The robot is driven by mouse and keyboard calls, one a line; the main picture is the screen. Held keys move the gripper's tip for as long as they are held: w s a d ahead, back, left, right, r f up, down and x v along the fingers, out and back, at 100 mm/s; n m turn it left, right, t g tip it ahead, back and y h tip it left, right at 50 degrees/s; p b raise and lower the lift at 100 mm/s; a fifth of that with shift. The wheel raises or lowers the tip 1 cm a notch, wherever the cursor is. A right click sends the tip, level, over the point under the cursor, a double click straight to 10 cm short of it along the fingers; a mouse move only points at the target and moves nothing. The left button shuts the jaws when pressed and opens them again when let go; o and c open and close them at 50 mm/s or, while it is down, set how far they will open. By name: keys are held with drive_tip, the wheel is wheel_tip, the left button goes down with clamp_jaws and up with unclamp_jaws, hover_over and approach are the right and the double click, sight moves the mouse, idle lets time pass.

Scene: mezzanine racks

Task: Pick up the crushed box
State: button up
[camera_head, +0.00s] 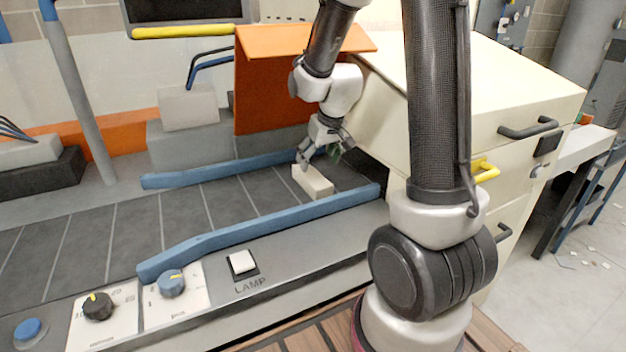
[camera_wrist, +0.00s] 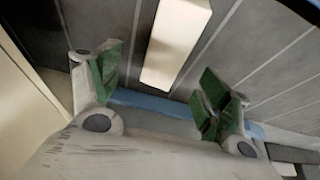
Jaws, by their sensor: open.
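A small cream-coloured box (camera_head: 313,181) lies on the dark belt, between two blue rails, near the mouth of the cream cabinet. No crushing shows on it at this size. My gripper (camera_head: 325,156) is above and beside its far end, with its fingers spread. In the wrist view the box (camera_wrist: 176,42) is a long pale block, its upper end cut off by the frame. My gripper (camera_wrist: 158,84) shows two green-padded fingers apart, one on each side of the box's near end. Nothing is held, and I cannot tell whether a finger touches the box.
Blue rails (camera_head: 262,229) border the belt (camera_head: 120,219) on both sides. An orange hood (camera_head: 270,95) and the cream cabinet (camera_head: 480,85) stand close around my arm. A panel with knobs and a lamp switch (camera_head: 242,264) lies in front. The belt to the left is clear.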

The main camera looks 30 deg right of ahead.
sight(312, 174)
drive_tip(key=x, duration=0.5)
drive_tip(key=a+x, duration=0.1)
drive_tip(key=x, duration=0.1)
drive_tip(key=shift+f, duration=0.3)
drive_tip(key=c, duration=1.2)
